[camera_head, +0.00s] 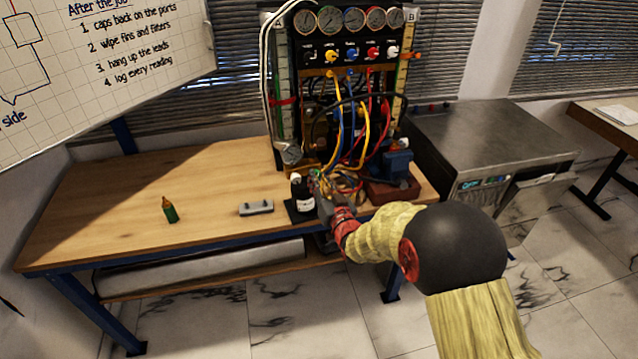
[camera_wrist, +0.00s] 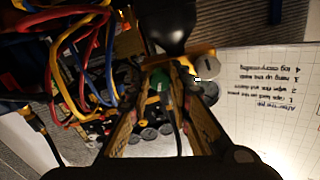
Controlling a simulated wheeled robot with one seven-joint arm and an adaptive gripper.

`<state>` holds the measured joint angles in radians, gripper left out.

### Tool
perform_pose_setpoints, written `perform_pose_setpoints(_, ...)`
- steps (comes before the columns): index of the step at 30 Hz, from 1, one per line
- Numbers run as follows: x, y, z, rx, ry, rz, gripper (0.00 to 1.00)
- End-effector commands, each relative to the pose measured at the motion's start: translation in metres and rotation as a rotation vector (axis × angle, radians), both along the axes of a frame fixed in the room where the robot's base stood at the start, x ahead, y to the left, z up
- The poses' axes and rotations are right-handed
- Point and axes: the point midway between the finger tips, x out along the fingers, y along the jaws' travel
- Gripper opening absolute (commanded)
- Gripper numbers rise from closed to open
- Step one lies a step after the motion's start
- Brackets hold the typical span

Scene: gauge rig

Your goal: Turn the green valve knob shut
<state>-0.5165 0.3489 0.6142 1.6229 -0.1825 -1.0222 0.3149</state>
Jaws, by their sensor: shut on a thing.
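The green valve knob (camera_wrist: 160,80) shows between the fingertips of my gripper (camera_wrist: 166,70) in the wrist view. My gripper is shut on it, and the fingers partly cover it. The knob is too small and too hidden there to make out clearly. How far the knob is turned cannot be told.
Yellow, blue and red hoses (camera_head: 352,125) hang close behind my gripper. A blue vise-like block (camera_head: 397,165) stands to its right. A grey block (camera_head: 256,207) and a small green bottle (camera_head: 170,211) are on the workbench (camera_head: 110,225). The bench's left part is mostly clear.

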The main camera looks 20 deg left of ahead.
Motion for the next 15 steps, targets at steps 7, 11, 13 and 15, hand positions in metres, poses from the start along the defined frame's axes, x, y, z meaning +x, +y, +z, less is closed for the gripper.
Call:
perform_pose_setpoints(7,0.0001,0.0007,0.0003,0.186,0.144,0.0,0.0)
perform_pose_setpoints(11,-0.0001,0.0006,0.0001,0.282,0.222,0.0,0.0)
perform_pose_setpoints(13,-0.0003,0.0007,0.0005,0.334,0.263,0.0,0.0)
perform_pose_setpoints(15,-0.0003,0.0007,0.0008,0.386,0.304,0.0,0.0)
